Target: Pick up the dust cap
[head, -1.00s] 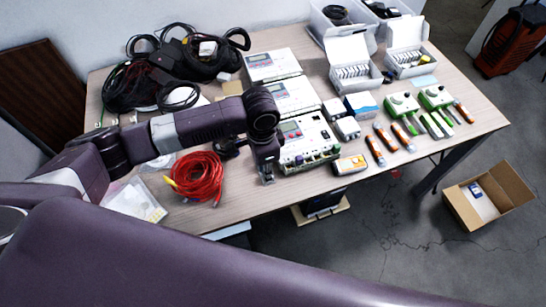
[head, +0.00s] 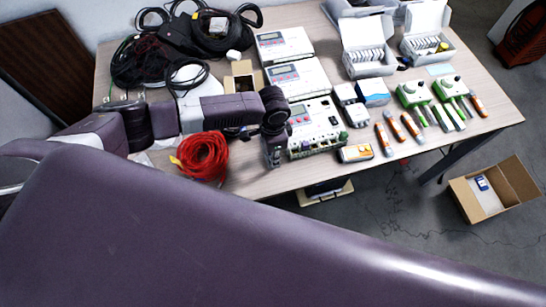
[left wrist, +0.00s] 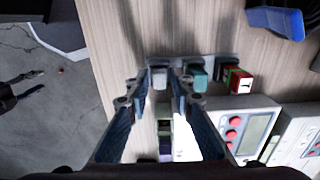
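My left gripper (head: 274,160) points down at the near left corner of the closest white instrument (head: 318,125). In the left wrist view its two fingers (left wrist: 157,88) are apart, with no object clearly held. A row of small connectors or caps lies ahead of and between the fingertips: a grey one (left wrist: 158,76), a teal one (left wrist: 198,76) and a red, black and green one (left wrist: 236,80). I cannot tell for sure which piece is the dust cap. The fingers hide part of the row. My right gripper is not in view.
A red cable coil (head: 203,156) lies left of my left gripper. Black cables (head: 185,40) fill the back left. A cardboard box (head: 490,190) stands on the floor.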

